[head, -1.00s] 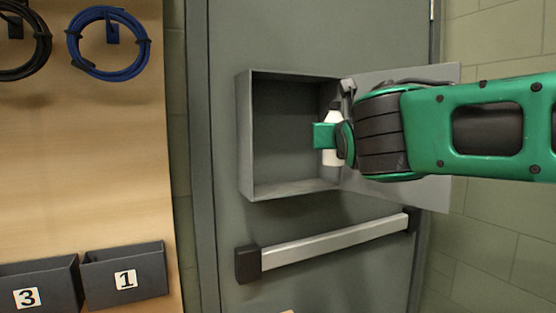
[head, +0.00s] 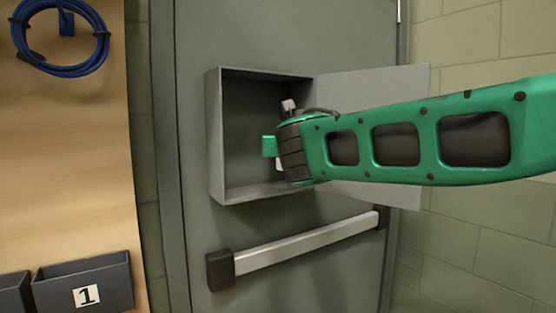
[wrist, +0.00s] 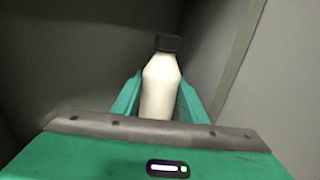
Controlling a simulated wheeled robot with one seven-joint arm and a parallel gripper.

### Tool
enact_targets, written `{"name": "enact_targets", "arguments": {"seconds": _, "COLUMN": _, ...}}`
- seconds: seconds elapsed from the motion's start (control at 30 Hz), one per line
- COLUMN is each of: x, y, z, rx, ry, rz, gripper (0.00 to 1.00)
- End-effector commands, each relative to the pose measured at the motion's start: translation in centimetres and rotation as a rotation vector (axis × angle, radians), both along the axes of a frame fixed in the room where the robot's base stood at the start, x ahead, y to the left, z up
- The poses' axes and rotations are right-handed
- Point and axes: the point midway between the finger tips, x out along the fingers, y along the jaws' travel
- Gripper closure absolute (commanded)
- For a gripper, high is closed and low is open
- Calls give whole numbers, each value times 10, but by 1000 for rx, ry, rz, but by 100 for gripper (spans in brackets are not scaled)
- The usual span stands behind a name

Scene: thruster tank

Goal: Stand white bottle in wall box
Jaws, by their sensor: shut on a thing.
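The white bottle (wrist: 160,88) with a dark cap stands upright between my gripper's two green fingers in the wrist view. My gripper (head: 270,147) is shut on it. Whether the bottle's base touches the box floor is hidden.
The box is on a grey door with a push bar (head: 300,244) below it. A wooden board at left carries a blue cable coil (head: 60,72) and a bin marked 1 (head: 85,284). My forearm passes in front of the open box door.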

Motion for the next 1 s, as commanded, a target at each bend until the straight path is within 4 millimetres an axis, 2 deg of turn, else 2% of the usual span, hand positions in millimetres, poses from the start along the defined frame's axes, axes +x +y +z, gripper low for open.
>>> {"name": "enact_targets", "arguments": {"seconds": 0.13, "x": -4, "y": 12, "z": -7, "rx": 0, "ry": -2, "rz": 15, "gripper": 88}}
{"name": "enact_targets", "arguments": {"seconds": 0.4, "x": -2, "y": 12, "z": -40, "rx": -1, "ry": -1, "rz": 13, "gripper": 88}}
{"name": "enact_targets", "arguments": {"seconds": 0.67, "x": 0, "y": 4, "z": -41, "rx": 1, "ry": -2, "rz": 4, "gripper": 88}}
{"name": "enact_targets", "arguments": {"seconds": 0.7, "x": 0, "y": 4, "z": -42, "rx": 0, "ry": -1, "rz": 4, "gripper": 58}}
{"name": "enact_targets", "arguments": {"seconds": 0.77, "x": 0, "y": 4, "z": -42, "rx": 1, "ry": -1, "rz": 3, "gripper": 44}}
{"name": "enact_targets", "arguments": {"seconds": 1.0, "x": 1, "y": 3, "z": -41, "rx": 1, "ry": -2, "rz": 3, "gripper": 42}}
